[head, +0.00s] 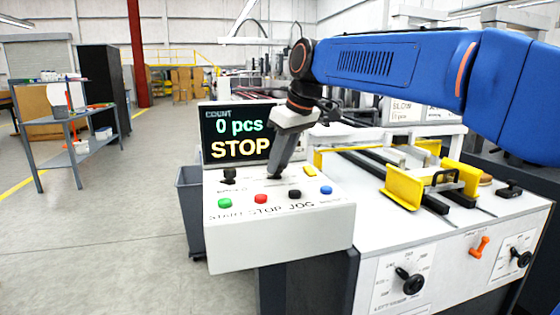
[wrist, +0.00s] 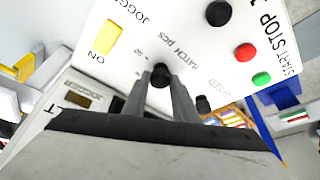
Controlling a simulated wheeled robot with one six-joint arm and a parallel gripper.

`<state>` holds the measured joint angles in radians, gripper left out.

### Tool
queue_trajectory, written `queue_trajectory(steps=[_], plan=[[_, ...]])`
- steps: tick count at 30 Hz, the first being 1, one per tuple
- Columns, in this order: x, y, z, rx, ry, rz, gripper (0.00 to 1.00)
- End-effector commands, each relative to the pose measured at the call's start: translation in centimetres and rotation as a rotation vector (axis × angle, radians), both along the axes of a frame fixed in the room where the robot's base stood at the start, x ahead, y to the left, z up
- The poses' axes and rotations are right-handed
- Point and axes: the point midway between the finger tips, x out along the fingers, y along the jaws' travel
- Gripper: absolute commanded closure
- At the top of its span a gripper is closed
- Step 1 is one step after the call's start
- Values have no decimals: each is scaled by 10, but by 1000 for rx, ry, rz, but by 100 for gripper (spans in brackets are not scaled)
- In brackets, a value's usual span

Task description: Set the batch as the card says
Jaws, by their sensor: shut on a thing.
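My gripper (head: 274,174) reaches down to the back of the white control panel (head: 280,238). In the wrist view its fingers (wrist: 161,90) are shut on a black knob (wrist: 160,73) labelled BATCH PCS. My fingers hide this knob in the head view, and its exact setting cannot be read. The display (head: 238,133) reads COUNT, 0 pcs and STOP. Two white signs (head: 403,108) stand behind my arm, one reading SLOW with a partly hidden pcs figure. A second black knob (head: 229,175), labelled SPEED in the wrist view (wrist: 203,103), stands left of my gripper.
Green (head: 225,203), red (head: 261,199), black (head: 294,195) and blue (head: 326,190) buttons line the panel's front. A yellow switch (head: 309,171) is right of my gripper. Yellow guides (head: 402,193) stand on the machine bed. A dial (head: 410,281) and orange lever (head: 479,247) are on its front.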

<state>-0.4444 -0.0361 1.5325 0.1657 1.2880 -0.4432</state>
Motion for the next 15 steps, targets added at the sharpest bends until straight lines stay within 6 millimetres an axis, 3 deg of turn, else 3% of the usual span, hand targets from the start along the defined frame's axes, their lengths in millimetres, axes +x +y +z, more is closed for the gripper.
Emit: queue_trajectory(steps=[15], plan=[[-4, 5, 0, 0, -2, -474, 97]])
